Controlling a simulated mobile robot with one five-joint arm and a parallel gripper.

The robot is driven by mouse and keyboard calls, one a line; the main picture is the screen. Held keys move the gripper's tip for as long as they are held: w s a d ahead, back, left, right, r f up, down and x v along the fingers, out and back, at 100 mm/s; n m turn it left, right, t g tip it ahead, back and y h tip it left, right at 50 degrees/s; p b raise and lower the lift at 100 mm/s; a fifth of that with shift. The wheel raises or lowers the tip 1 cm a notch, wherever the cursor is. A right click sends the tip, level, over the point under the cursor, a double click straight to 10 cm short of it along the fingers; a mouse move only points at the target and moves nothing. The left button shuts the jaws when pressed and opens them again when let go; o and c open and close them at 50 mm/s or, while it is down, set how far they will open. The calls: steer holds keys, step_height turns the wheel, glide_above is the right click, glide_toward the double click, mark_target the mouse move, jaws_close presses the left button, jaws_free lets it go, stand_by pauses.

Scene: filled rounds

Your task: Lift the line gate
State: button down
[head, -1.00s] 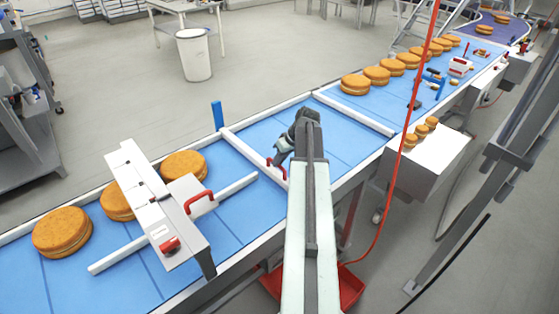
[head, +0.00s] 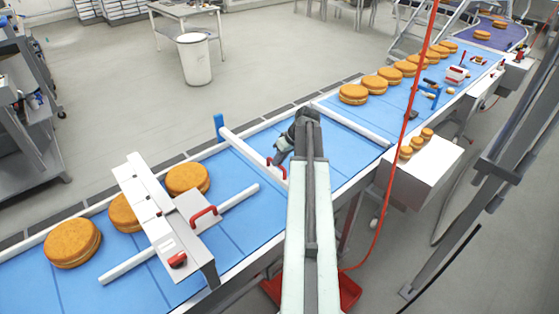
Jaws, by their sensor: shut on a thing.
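The line gate (head: 240,148) is a white bar slanting across the blue belt, with a red handle (head: 278,171) near its right end. Its left end sits beside the blue post (head: 219,127), about halfway up it. The bar appears slightly raised above the belt. My gripper (head: 279,161) is at the red handle and shut on it. The dark wrist and my arm hide part of the gate's right end and the fingertips are small.
Several orange-brown round cakes (head: 72,244) lie left on the belt (head: 235,200), by a white bridge with a red handle (head: 203,211). More cakes (head: 353,93) stand beyond a second white bar (head: 350,123). A red cable (head: 406,125) hangs right of my arm.

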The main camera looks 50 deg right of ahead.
step_height(320, 180, up, 4)
steer(key=shift+p, duration=1.05)
steer(key=shift+f, duration=0.15)
steer(key=c, duration=1.4)
jaws_free()
steer(key=p+v, duration=0.6)
steer(key=v, duration=0.1)
steer(key=shift+s+r+p, duration=0.2)
steer(key=shift+r+p, duration=0.15)
steer(key=shift+p, duration=0.05)
